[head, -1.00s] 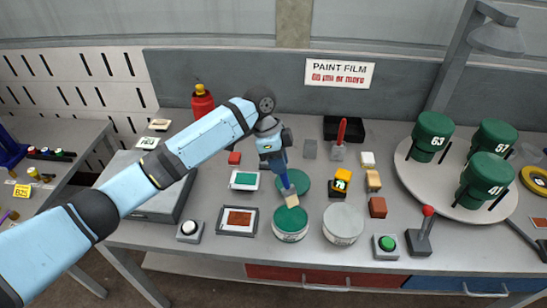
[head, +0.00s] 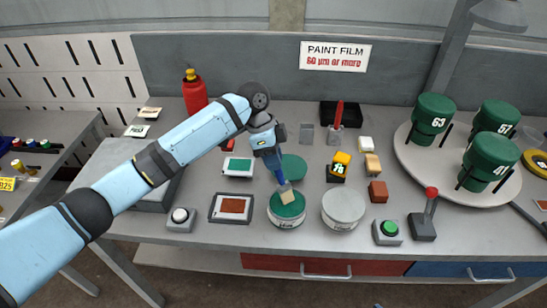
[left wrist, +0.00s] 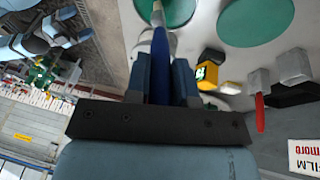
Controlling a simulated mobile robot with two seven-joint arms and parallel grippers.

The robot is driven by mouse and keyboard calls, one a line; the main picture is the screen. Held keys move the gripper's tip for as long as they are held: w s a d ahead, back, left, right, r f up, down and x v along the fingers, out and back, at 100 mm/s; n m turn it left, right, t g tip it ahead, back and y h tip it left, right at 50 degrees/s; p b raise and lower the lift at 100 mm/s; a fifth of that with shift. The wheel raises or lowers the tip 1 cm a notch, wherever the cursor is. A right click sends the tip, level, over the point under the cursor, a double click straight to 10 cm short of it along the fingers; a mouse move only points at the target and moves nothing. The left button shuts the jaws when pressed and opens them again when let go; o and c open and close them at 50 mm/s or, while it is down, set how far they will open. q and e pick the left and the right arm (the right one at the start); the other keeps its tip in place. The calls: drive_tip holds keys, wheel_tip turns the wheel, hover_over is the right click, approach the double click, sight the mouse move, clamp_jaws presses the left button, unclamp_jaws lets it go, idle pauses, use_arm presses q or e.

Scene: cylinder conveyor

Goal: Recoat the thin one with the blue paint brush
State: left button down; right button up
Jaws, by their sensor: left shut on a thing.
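My left gripper (head: 268,148) is shut on the blue paint brush (head: 273,165), which points down with its pale bristles on or just above the green paint in an open tin (head: 288,214). In the left wrist view the brush's blue handle (left wrist: 161,60) runs between the fingers (left wrist: 162,80), its tip near a green disc. Green cylinders marked 63 (head: 431,119), 41 (head: 489,161) and one whose number looks like 57 or 51 (head: 496,120) rest on a round pale turntable (head: 411,152). Which is thin cannot be told by sight.
A closed white tin (head: 343,208) stands right of the paint tin. A yellow-black gauge (head: 339,167), a green button (head: 388,231) and a red-topped lever (head: 426,215) are on the bench. A sign (head: 335,55) reads "PAINT FILM 60 µm or more". A red bottle (head: 194,91) stands behind my arm.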

use_arm(q)
drive_tip(key=shift+f, duration=0.15)
idle(0.5)
drive_tip(key=shift+f, duration=0.4)
drive_tip(key=shift+f+p, duration=0.15)
drive_tip(key=shift+p, duration=0.25)
idle(2.2)
wheel_tip(320, 180, up, 4)
drive_tip(key=p, duration=0.4)
wheel_tip(320, 180, up, 2)
drive_tip(key=shift+r+p, duration=0.15)
drive_tip(key=shift+p, duration=0.95)
drive_tip(key=shift+r+p, duration=0.45)
drive_tip(key=shift+r, duration=0.05)
